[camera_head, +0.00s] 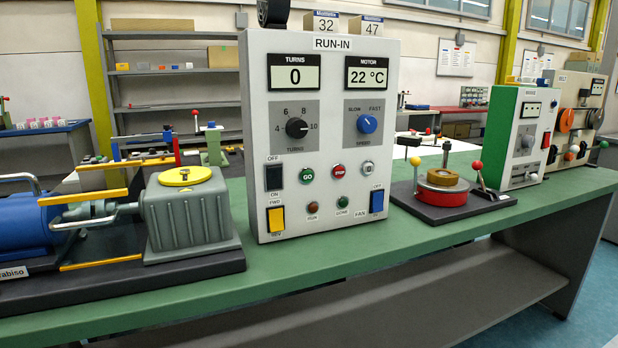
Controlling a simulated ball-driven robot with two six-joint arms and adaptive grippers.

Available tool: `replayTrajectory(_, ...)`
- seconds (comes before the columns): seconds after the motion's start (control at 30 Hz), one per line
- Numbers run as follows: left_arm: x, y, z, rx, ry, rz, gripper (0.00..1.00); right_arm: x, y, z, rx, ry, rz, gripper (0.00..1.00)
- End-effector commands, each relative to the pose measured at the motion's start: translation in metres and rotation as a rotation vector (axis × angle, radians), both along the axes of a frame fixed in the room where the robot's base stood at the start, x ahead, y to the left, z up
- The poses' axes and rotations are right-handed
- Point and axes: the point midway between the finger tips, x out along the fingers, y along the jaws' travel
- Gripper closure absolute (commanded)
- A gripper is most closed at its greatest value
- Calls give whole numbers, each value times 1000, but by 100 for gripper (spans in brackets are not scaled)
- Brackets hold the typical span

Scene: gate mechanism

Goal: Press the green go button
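The green GO button (307,175) is a small round button on the front of the white RUN-IN control box (272,100). It sits left of the red STOP button (338,171) and right of the black OFF/ON switch (274,177). Nothing covers it. The TURNS display (295,77) reads 0 and the MOTOR display (367,75) reads 22 °C. The TURNS knob (297,128) and the blue SPEED knob (367,124) are above the buttons. The RUN lamp (313,207) and the lamp beside it (342,202) look dark. Neither gripper is in view.
The box stands on a green bench (400,245). A grey gearbox (187,215) and blue motor (35,228) are at left. A red ring fixture with upright levers (443,190) stands close at right. More panels stand farther right. The space before the box is clear.

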Motion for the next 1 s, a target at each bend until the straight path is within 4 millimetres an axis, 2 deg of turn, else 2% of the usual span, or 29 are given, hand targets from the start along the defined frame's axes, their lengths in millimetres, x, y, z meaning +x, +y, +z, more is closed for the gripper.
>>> replayTrajectory(0.03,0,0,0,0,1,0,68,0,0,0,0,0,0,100)
replayTrajectory(0.2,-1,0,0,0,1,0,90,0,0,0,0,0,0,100)
replayTrajectory(0.3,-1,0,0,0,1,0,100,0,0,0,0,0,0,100)
replayTrajectory(1.0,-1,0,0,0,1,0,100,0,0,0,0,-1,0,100)
